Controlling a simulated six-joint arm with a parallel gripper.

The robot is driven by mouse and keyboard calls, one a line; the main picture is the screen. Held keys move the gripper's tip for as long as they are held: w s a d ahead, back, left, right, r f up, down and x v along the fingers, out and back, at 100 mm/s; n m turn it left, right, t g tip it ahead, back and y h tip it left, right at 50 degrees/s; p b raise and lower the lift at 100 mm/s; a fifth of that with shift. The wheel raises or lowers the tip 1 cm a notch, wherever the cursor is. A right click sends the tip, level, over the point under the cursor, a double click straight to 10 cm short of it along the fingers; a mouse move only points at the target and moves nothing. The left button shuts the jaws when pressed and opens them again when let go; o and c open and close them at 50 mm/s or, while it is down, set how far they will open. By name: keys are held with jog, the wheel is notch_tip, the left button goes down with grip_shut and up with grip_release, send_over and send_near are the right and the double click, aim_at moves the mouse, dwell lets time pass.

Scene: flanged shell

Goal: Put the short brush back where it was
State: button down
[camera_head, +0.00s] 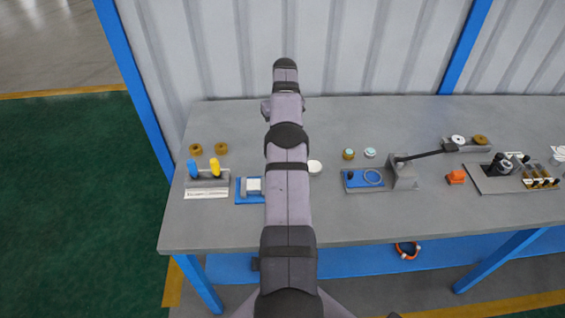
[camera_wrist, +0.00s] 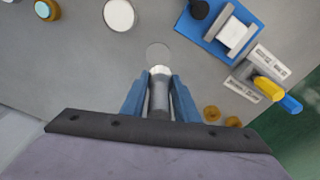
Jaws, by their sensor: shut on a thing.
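In the wrist view my gripper (camera_wrist: 159,100) has its two blue fingers closed around a short grey cylinder with a pale end, which I take to be the short brush (camera_wrist: 160,74). The pale end points away from my wrist, towards the table. A flat round grey mark (camera_wrist: 158,53) on the table shows just beyond that end. I cannot tell how high the brush is above the table. In the head view my arm hides the brush and the mark.
A blue tray with a white block (camera_wrist: 230,34) and a white round pot (camera_wrist: 119,14) lie near the mark. A rack (camera_head: 207,182) holds upright blue and yellow handles; two brass rings (camera_head: 208,149) lie behind it. Further right are small jars (camera_head: 359,154) and a blue-topped fixture (camera_head: 365,178).

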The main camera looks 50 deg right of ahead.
jog(key=shift+s+d+m, duration=0.15)
jog(key=shift+d+m, duration=0.15)
notch_tip(320, 180, down, 5)
jog(key=b, duration=0.5)
jog(key=shift+f, duration=0.35)
notch_tip(320, 180, down, 4)
jog(key=shift+r+p, duration=0.2)
jog(key=shift+p, duration=0.25)
jog(key=shift+f, duration=0.3)
jog(key=shift+f, duration=0.1)
